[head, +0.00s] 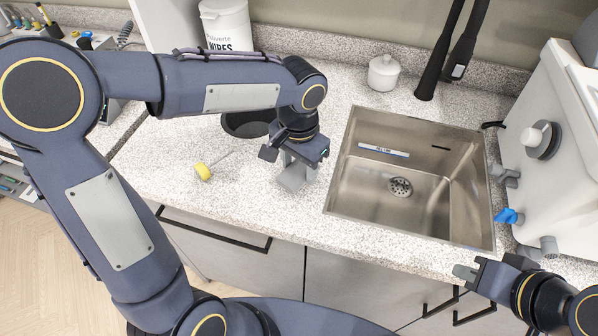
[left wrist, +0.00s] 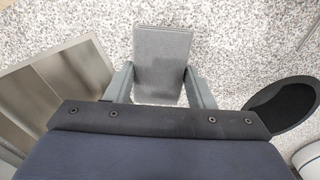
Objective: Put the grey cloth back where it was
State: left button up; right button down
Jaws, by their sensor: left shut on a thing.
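My left gripper (head: 296,164) is over the counter, just left of the sink, pointing down. It is shut on the grey cloth (head: 292,178), a small flat grey piece under the jaws. In the left wrist view the cloth (left wrist: 162,48) stands out between the two fingers, with speckled counter behind it. I cannot tell whether its lower edge touches the counter. My right gripper (head: 468,273) is at the front edge of the counter, right of the sink's front. It is apart from the cloth, and its jaw gap is not clear.
The steel sink (head: 358,188) is right of the cloth. A dark round bowl or bin opening (head: 240,126) is behind-left, near a yellow-headed tool (head: 203,172). A white lidded jar (head: 383,73) and wipes tub (head: 228,25) stand at the back. A white machine (head: 540,100) is right.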

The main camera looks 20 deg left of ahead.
aim_at(299, 170)
pick_arm(q)
jog(key=shift+f, duration=1.45)
jog(key=o, duration=0.9)
notch_tip(299, 170, up, 12)
jog(key=s+a+f+n+t+h, duration=0.1)
jog(key=s+a+n+t, duration=0.1)
jog(key=s, duration=0.3)
jog(key=s+a+f+n+t+h, duration=0.1)
jog(key=s+a+f+n, duration=0.1)
jog(key=s+a, duration=0.2)
jog(key=s+a+f+n+t+h, duration=0.1)
jog(key=s+a+f+n+t, duration=0.1)
jog(key=s, duration=0.5)
jog(key=shift+s+a+n+t+h, duration=0.3)
jog(key=shift+a+h, duration=0.1)
jog(key=shift+a, duration=0.25)
